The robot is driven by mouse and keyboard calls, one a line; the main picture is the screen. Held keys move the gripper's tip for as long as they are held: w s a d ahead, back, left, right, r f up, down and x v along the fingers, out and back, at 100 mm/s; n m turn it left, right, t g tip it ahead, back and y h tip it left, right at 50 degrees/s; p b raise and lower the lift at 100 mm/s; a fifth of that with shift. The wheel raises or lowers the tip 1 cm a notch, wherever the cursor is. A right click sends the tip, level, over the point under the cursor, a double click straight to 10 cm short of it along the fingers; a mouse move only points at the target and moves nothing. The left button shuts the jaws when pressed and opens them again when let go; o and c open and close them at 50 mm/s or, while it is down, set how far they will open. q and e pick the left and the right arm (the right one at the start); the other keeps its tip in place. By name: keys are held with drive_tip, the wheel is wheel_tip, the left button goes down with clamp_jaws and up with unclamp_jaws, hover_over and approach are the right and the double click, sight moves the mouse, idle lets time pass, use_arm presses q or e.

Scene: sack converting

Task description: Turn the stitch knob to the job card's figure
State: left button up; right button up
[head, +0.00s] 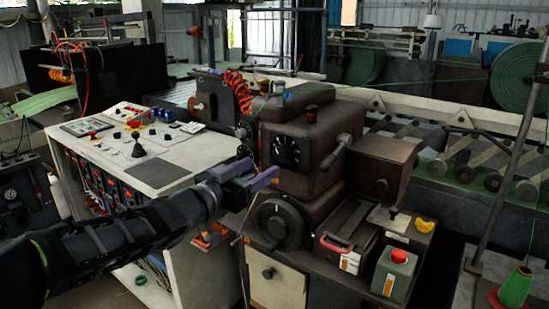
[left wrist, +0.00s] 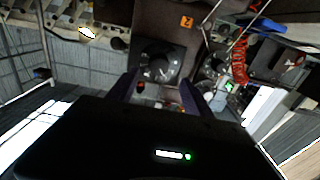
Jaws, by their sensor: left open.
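A black dial knob with pale marks (head: 287,151) is on the front of the brown sewing machine head (head: 310,115). It also shows in the left wrist view (left wrist: 158,66), just beyond the fingers. My left gripper (head: 262,172) is open and empty, its fingertips a little in front of and left of the knob. In the left wrist view the gripper (left wrist: 157,88) has its two fingers apart on either side of the line to the knob. The figure at the knob's mark is too small to read. I cannot make out a job card for certain. My right gripper is not in view.
A black handwheel (head: 280,222) sits below the knob, and a lever (head: 336,150) juts out at its right. A control desk (head: 130,150) stands left. A green can (head: 393,272) and a red-handled box (head: 345,245) stand on the machine bed. Green thread runs overhead.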

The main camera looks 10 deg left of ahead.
sight(279, 156)
use_arm(q)
drive_tip(key=x, duration=0.7)
drive_tip(key=shift+w+d, duration=0.15)
drive_tip(key=shift+w, duration=0.15)
clamp_jaws()
idle(0.4)
